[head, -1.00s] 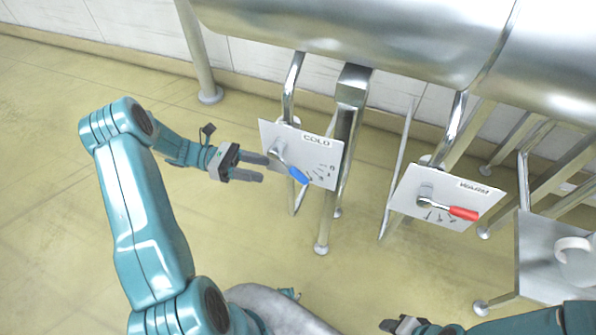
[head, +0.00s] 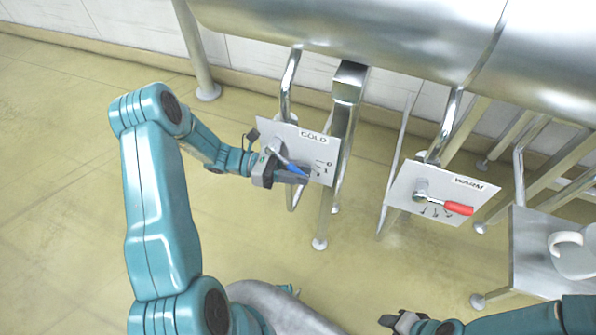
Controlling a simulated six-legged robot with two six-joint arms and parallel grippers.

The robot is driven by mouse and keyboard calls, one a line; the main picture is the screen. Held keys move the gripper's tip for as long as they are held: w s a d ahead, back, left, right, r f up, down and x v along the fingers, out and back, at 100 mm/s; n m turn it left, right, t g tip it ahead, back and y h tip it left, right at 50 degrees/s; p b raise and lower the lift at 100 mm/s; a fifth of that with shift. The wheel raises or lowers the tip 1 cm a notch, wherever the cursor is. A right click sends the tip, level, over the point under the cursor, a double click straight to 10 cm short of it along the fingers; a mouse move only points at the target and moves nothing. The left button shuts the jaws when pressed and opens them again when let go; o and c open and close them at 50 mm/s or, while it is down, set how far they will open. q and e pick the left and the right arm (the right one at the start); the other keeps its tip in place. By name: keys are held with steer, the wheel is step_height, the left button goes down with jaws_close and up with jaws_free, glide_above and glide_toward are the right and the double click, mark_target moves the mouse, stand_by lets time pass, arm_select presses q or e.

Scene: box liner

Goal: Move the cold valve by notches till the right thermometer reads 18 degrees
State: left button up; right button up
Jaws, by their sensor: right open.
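The cold valve's plate (head: 318,146) is white, marked COLD, with a lever that has a blue handle (head: 294,168). The lever slants down to the right, and its tip lies by the scale marks. My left gripper (head: 296,177) is at the blue handle, its fingers overlapping the handle in view; I cannot tell whether they are closed on it. My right gripper (head: 389,320) is open and empty at the bottom edge, well away from the valves. No thermometer is in view.
The warm plate (head: 407,183) with its red-handled lever (head: 457,208) stands to the right. A large metal tank (head: 350,28) hangs above on legs. A white mug (head: 573,254) is on a metal stand (head: 530,268) at far right. The floor left is clear.

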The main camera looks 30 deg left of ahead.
arm_select(q)
jaws_close()
steer(key=shift+a+g+y+p, duration=0.3)
steer(key=shift+a+y+p, duration=0.05)
steer(key=shift+y+p, duration=0.15)
steer(key=a+f+y, duration=0.1)
steer(key=a+f+g+y+p, duration=0.1)
steer(key=y, duration=0.1)
steer(key=shift+s+a, duration=0.1)
steer(key=shift+s, duration=0.2)
steer(key=o, duration=0.6)
jaws_free()
steer(key=shift+c, duration=0.2)
steer(key=shift+a+r, duration=0.1)
